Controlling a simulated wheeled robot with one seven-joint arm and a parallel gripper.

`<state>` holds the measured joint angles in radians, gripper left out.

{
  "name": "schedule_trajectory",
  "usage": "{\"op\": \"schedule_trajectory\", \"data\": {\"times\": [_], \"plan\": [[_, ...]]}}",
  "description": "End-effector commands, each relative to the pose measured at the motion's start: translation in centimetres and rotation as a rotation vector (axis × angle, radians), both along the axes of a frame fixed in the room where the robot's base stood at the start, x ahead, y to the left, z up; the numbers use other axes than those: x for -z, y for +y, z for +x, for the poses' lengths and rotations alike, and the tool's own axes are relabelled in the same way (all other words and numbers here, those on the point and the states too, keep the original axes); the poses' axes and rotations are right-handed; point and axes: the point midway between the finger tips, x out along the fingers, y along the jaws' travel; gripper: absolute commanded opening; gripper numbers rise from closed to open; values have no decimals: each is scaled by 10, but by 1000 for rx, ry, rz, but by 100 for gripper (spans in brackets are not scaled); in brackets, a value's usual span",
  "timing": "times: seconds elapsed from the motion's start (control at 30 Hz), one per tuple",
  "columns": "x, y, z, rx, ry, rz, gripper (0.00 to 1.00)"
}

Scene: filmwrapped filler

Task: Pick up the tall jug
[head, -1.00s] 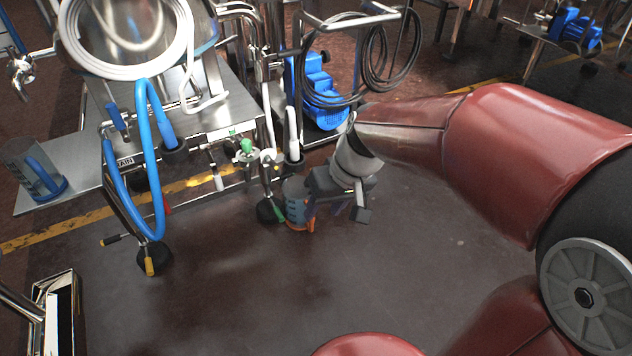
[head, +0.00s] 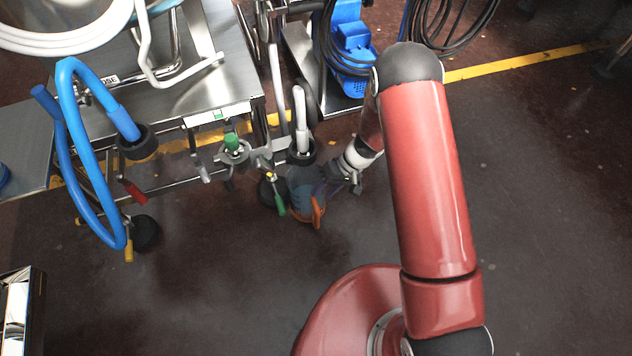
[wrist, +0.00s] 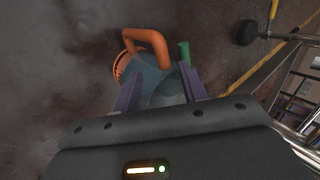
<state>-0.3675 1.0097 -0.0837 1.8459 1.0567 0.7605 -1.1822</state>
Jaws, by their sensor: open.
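The tall jug (head: 303,188) is blue-grey with an orange handle and stands on the dark floor beside the steel cart. My gripper (head: 330,188) is close at its right side, low down. In the wrist view the jug (wrist: 150,74) shows ahead of and between the two purple fingers of my open gripper (wrist: 160,78). The orange handle curves over on the far side from the gripper's body. Part of the jug is hidden by the gripper, and I cannot tell whether either finger touches it.
A steel cart (head: 228,85) with a blue hose (head: 68,150) stands at the left. Its green-tipped valve lever (head: 279,205) hangs right beside the jug, also visible in the wrist view (wrist: 184,52). A blue pump (head: 352,45) is behind. Floor in front is clear.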

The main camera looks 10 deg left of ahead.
Motion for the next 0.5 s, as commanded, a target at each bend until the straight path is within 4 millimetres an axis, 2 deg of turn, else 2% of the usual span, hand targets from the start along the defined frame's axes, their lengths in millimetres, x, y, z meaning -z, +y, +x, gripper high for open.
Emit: {"op": "schedule_trajectory", "data": {"times": [0.5], "plan": [[53, 31, -26, -2, 2, -1, 42]]}}
